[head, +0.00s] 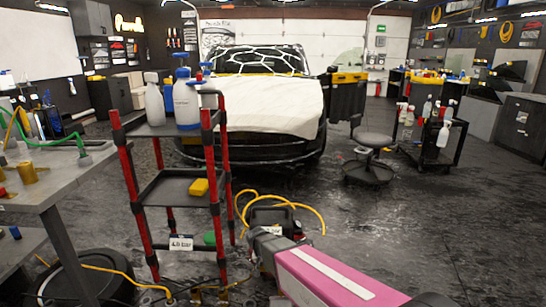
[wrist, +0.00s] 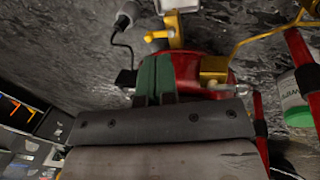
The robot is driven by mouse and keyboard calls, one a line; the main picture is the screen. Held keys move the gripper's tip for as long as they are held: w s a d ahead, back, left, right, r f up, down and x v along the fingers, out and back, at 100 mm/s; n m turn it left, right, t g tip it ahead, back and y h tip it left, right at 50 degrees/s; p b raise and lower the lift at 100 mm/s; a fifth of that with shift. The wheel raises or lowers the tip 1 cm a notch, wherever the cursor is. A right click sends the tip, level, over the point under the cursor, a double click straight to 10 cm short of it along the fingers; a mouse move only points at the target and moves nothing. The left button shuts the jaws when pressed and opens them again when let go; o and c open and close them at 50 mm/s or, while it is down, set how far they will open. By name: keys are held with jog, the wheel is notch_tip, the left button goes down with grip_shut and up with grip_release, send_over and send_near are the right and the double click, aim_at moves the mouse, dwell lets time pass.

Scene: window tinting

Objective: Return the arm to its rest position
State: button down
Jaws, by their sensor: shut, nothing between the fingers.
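My arm (head: 325,275), pink with a white stripe, reaches in from the bottom right of the head view. It points low toward the floor beside the red-posted cart. My gripper shows in the wrist view (wrist: 155,65) as two green fingers pressed together, with nothing between them. A red object with yellow fittings (wrist: 213,68) lies just beyond the fingers; I cannot tell whether they touch it. In the head view the fingers are not clear, since the end of the arm blends with the clutter there.
The red-posted cart (head: 170,180) stands left of my arm, close by. A yellow hose (head: 318,213) loops over a dark machine (head: 272,217) just beyond it. A workbench (head: 50,185) is at left. A stool (head: 372,140) stands farther right; open floor (head: 430,215) lies before it.

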jog(key=s+d+r+y, duration=0.1)
jog(key=s+d+r, duration=0.1)
jog(key=d+r, duration=0.2)
jog(key=s+d+r+y, duration=0.1)
jog(key=s+d+r, duration=0.2)
jog(key=d, duration=0.6)
jog(key=s+d+r+n+y, duration=0.1)
jog(key=s+d+r, duration=0.1)
jog(key=d+r, duration=0.4)
jog(key=shift+s+d+r, duration=0.35)
jog(key=shift+s+d, duration=0.05)
jog(key=shift+d, duration=0.4)
